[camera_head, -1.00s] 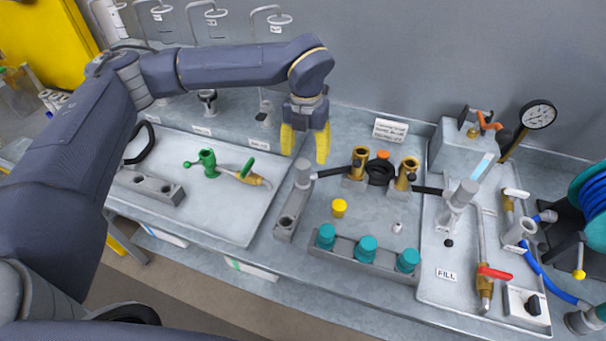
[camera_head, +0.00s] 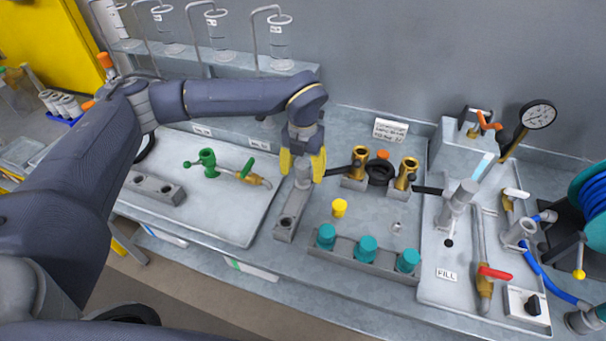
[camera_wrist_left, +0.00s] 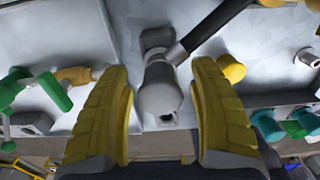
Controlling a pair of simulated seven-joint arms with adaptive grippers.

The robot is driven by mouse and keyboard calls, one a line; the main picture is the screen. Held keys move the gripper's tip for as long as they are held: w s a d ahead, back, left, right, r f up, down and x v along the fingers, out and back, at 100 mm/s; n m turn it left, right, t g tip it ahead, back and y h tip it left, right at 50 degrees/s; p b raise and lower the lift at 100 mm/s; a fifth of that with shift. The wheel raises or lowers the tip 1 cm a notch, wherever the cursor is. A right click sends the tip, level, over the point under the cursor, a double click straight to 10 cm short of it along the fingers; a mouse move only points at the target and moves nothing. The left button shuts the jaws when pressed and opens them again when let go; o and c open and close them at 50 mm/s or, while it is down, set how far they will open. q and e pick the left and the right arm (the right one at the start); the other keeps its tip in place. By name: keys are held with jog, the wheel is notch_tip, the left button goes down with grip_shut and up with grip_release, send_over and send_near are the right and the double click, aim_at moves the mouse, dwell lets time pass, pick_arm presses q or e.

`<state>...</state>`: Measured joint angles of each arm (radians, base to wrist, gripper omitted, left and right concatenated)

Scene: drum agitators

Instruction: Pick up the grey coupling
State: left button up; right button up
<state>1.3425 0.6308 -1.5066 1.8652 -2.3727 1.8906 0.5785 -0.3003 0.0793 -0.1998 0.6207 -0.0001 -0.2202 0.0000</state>
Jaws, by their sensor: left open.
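The grey coupling (camera_head: 303,175) stands upright at the far end of a grey two-hole block (camera_head: 287,223), with a black handle (camera_head: 336,171) reaching right from it. My left gripper (camera_head: 302,163) is open and points down around its top. In the left wrist view the coupling's round grey top (camera_wrist_left: 160,92) shows between the two yellow fingers (camera_wrist_left: 163,105), with clear gaps on both sides. The fingers partly hide it in the head view. A similar grey fitting (camera_head: 462,194) with a black handle stands on the right tray. My right gripper is not in view.
Two brass fittings (camera_head: 407,173) and a black ring stand close to the right. A yellow knob (camera_head: 339,208) and a rack (camera_head: 340,250) with teal caps lie in front. A green valve (camera_head: 207,163) sits on the left tray (camera_head: 225,215).

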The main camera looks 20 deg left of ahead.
pick_arm(q)
grip_shut()
dwell(0.4)
jog(key=shift+r, duration=0.1)
notch_tip(320, 180, up, 20)
dwell(0.8)
